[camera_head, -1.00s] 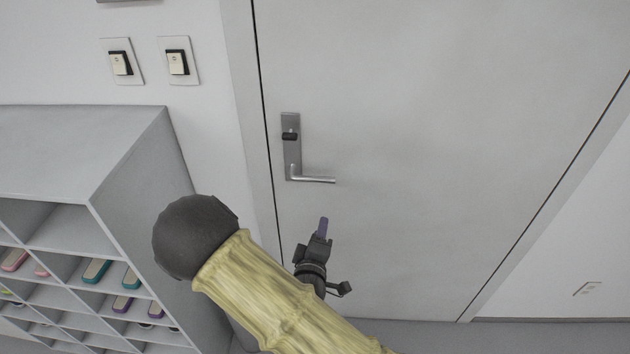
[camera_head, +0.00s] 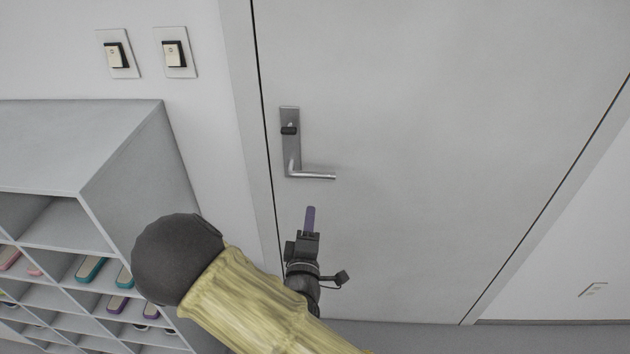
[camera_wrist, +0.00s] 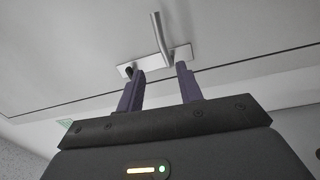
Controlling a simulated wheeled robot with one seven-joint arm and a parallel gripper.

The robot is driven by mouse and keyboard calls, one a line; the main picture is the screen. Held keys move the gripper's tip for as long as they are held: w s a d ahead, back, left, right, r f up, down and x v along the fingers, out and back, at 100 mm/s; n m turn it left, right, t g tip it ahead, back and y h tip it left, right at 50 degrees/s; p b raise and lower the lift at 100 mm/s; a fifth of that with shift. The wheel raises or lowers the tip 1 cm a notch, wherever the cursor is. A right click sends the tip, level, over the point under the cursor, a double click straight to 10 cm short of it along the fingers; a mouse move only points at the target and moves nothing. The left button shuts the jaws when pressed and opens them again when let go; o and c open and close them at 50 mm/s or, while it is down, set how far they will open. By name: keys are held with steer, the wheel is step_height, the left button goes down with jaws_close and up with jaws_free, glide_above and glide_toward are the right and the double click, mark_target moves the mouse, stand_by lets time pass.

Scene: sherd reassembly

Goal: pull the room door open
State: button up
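The grey room door (camera_head: 420,130) fills the middle of the head view and looks shut in its frame. Its silver lever handle (camera_head: 312,175) sits on an upright plate near the left edge, with a dark thumb-turn above the lever. My gripper (camera_head: 310,212) is just below the lever in the head view and does not appear to touch it. In the wrist view the two purple fingers of my gripper (camera_wrist: 158,80) are apart with nothing between them. The handle (camera_wrist: 160,38) and its plate show beyond the fingertips.
A grey shoe cubby (camera_head: 110,150) with several shoes stands left of the door, close to my arm. Two light switches (camera_head: 117,54) are on the wall above it. Floor shows along the bottom right.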

mark_target(315, 177)
steer(key=w, duration=0.5)
steer(key=w+r, duration=0.1)
steer(key=w, duration=0.4)
steer(key=w+d, duration=0.1)
steer(key=w, duration=0.4)
steer(key=shift+w+r, duration=0.2)
steer(key=shift+w, duration=0.15)
jaws_close()
